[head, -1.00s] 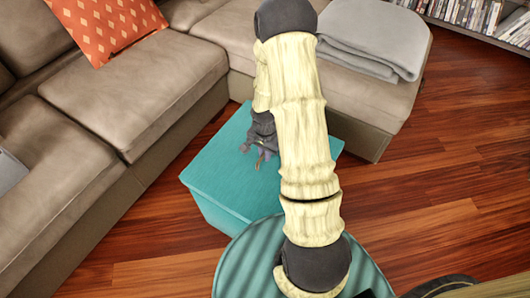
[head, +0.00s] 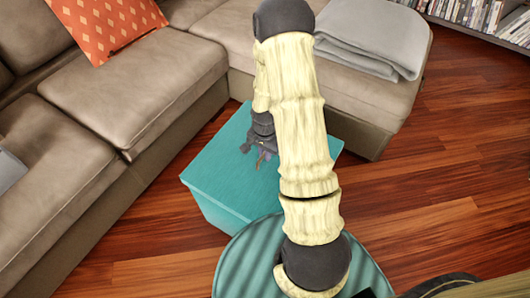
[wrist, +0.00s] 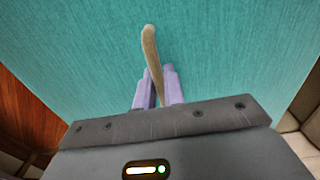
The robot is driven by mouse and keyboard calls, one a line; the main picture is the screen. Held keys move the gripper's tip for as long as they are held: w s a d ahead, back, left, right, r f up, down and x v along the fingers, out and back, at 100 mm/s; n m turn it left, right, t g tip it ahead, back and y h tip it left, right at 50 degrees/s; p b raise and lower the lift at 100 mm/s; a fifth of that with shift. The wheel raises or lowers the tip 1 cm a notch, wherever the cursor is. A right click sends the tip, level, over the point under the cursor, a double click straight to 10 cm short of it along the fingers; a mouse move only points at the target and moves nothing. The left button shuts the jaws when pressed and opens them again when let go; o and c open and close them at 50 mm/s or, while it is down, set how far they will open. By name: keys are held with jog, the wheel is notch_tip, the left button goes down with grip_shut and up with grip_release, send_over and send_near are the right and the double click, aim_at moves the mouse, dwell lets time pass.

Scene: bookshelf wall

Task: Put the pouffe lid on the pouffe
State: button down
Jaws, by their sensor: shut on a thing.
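The teal pouffe (head: 222,214) stands on the wooden floor in front of the sofa corner. The flat teal pouffe lid (head: 212,170) shows as its top face; my arm hides part of it. I cannot tell whether the lid is fully seated. My gripper (head: 261,160) is over the lid. In the wrist view, the lilac fingers (wrist: 158,88) of my gripper are shut on a thin tan strap (wrist: 150,45) against the teal lid surface (wrist: 230,55). The strap's free end sticks out beyond the fingers.
A beige corner sofa (head: 150,85) borders the pouffe behind and to the left. It bears an orange patterned cushion (head: 105,25) and a folded grey blanket (head: 375,35). A low shelf of cases (head: 470,14) is at the back right. Floor (head: 440,190) on the right is clear.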

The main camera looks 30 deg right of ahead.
jog(key=shift+f, duration=0.45)
jog(key=c, duration=1.5)
grip_release()
jog(key=shift+o, duration=0.5)
notch_tip(320, 180, up, 17)
jog(key=p, duration=0.6)
jog(key=shift+r, duration=0.2)
